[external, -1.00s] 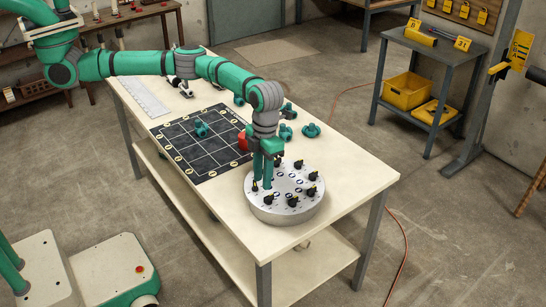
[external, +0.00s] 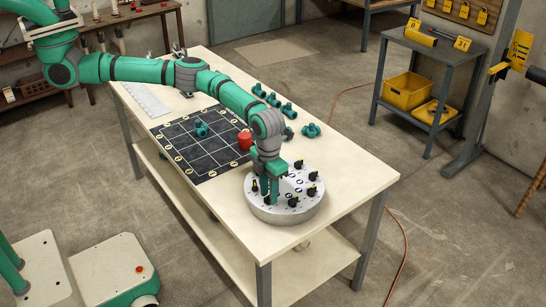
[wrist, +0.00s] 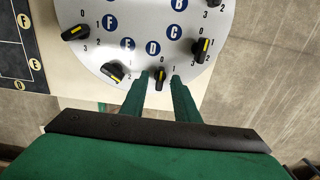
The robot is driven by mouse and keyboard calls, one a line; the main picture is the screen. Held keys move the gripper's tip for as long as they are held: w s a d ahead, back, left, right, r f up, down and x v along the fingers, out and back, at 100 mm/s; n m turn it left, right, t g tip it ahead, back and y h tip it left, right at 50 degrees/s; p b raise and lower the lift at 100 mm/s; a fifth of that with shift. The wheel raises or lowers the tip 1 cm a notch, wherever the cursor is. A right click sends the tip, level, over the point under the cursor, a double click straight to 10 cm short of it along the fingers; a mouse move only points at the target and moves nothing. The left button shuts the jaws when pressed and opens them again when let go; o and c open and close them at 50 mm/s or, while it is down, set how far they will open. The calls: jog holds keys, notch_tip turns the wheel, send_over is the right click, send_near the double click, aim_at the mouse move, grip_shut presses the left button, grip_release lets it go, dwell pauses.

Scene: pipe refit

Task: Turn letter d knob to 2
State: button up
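A round silver panel (external: 288,217) lies on the table with black knobs around its rim. In the wrist view the blue letter D (wrist: 153,47) is near the middle, with its knob (wrist: 159,77) just below it. This knob's yellow line points roughly up and down the picture; a 0 is left of it and a 1 to its right. My gripper (wrist: 159,84) is open, with one green finger on each side of the D knob and small gaps visible. In the external view my gripper (external: 269,196) is over the panel's near left part, hiding some knobs.
In the wrist view the E knob (wrist: 115,72) is close left and the C knob (wrist: 203,46) is up right. A red object (external: 245,140), a dark grid mat (external: 200,165) and green pipe pieces (external: 289,110) are farther back on the table (external: 345,185).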

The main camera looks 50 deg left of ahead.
jog(key=shift+f, duration=0.2)
grip_shut()
